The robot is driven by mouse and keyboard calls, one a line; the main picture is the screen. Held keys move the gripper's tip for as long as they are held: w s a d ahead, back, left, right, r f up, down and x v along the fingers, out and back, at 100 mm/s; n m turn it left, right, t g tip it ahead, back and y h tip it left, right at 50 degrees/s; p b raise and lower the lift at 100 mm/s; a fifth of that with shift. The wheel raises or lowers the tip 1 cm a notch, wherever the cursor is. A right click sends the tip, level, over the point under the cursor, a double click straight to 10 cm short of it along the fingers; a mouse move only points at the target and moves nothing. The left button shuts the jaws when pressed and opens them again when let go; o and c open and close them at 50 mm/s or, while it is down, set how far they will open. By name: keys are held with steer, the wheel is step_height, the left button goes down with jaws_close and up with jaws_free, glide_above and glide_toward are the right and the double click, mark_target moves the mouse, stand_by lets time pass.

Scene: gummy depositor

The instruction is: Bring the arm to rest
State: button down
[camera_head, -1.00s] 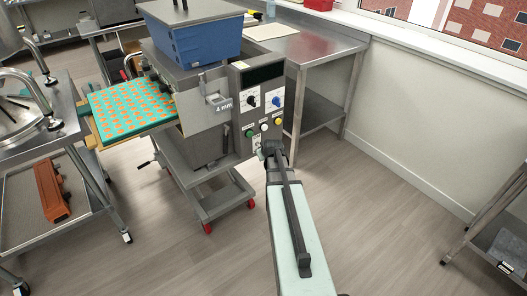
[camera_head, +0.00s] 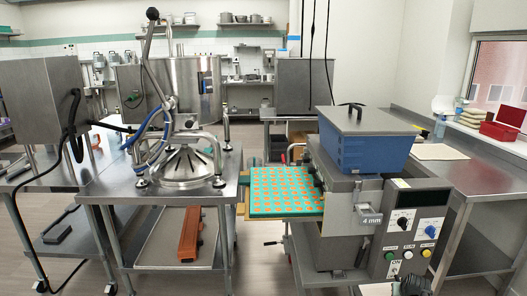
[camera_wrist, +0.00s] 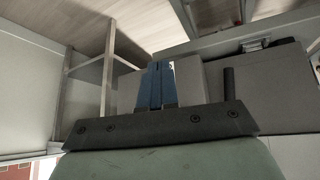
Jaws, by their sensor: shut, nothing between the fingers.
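My gripper (camera_wrist: 155,70) shows in the wrist view as two blue fingers pressed together, shut and empty. In the head view only a dark part of my arm's end (camera_head: 410,286) shows at the bottom edge, in front of the depositor's control panel; the fingers cannot be made out there. The gummy depositor (camera_head: 343,193) stands right of centre with a blue hopper (camera_head: 365,153) under a grey lid. Its panel (camera_head: 415,228) has black and blue knobs and several coloured buttons. Whether my gripper touches the panel cannot be told.
A green tray with orange shapes (camera_head: 285,209) sits left of the depositor. A steel table (camera_head: 110,186) with a clamp-like machine stands further left, an orange-brown part (camera_head: 190,234) on its lower shelf. A steel bench (camera_head: 480,190) runs along the right wall.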

steer(key=s+a+f+n+g+y, duration=0.1)
steer(key=s+a+f+g, duration=0.3)
steer(key=s+a+f, duration=0.5)
steer(key=s+a+f+n+g+y, duration=0.1)
steer(key=s+a+f+g, duration=0.3)
steer(key=s+a+f, duration=0.5)
steer(key=s+a+f+n+g, duration=0.1)
steer(key=s+a+f+g, duration=0.4)
steer(key=s+a, duration=1.3)
steer(key=s+f, duration=0.4)
steer(key=s, duration=0.1)
steer(key=shift+f+n+y, duration=0.2)
steer(key=shift+n+y, duration=0.1)
steer(key=shift+y, duration=0.1)
steer(key=shift+a, duration=0.1)
